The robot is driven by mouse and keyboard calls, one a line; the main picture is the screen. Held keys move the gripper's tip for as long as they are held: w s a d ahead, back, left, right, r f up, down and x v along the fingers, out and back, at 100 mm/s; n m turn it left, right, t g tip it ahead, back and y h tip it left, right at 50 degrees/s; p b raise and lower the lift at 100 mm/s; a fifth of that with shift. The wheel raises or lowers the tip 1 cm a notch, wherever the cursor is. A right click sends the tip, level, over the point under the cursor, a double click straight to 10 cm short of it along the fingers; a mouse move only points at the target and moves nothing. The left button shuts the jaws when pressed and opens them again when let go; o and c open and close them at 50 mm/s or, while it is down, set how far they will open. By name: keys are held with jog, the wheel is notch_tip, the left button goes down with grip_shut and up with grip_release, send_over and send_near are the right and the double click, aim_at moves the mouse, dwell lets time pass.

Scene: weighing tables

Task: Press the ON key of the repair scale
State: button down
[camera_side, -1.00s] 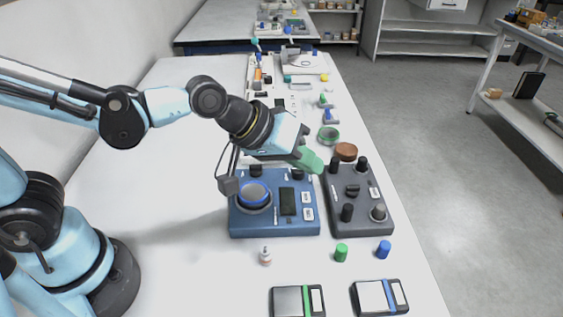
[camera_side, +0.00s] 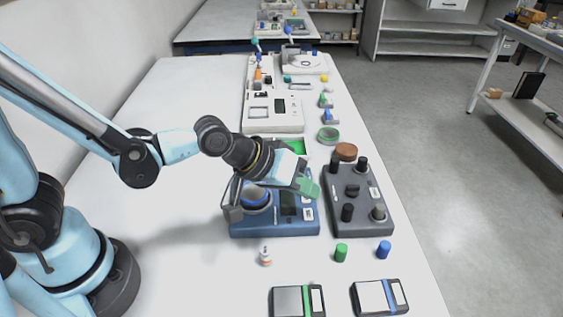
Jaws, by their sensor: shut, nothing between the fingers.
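My gripper (camera_side: 309,188), with green fingertips, is shut and empty. It hangs over the right part of a blue device (camera_side: 275,228), near its dark display and light labels. I cannot tell whether the fingertips touch it. The blue device has a round blue-rimmed pan (camera_side: 256,197), partly behind my wrist. Two small flat scales lie at the front, one with a green stripe (camera_side: 288,301) and one with a blue stripe (camera_side: 370,296). No label reading "repair" is legible, so I cannot tell which one is the repair scale. No ON key can be read.
A dark grey box with black knobs (camera_side: 350,215) stands just right of the blue device. A green cap (camera_side: 341,252), a blue cap (camera_side: 384,248) and a small white bottle (camera_side: 265,256) stand in front. A white instrument (camera_side: 272,122) stands behind. The left table is clear.

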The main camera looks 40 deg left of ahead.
aim_at(303, 216)
jog(key=shift+f, duration=1.35)
jog(key=shift+f, duration=0.15)
dwell(1.1)
jog(key=shift+f, duration=0.25)
jog(key=shift+f, duration=0.4)
dwell(0.6)
jog(key=shift+r, duration=0.8)
notch_tip(303, 216, up, 5)
dwell(0.8)
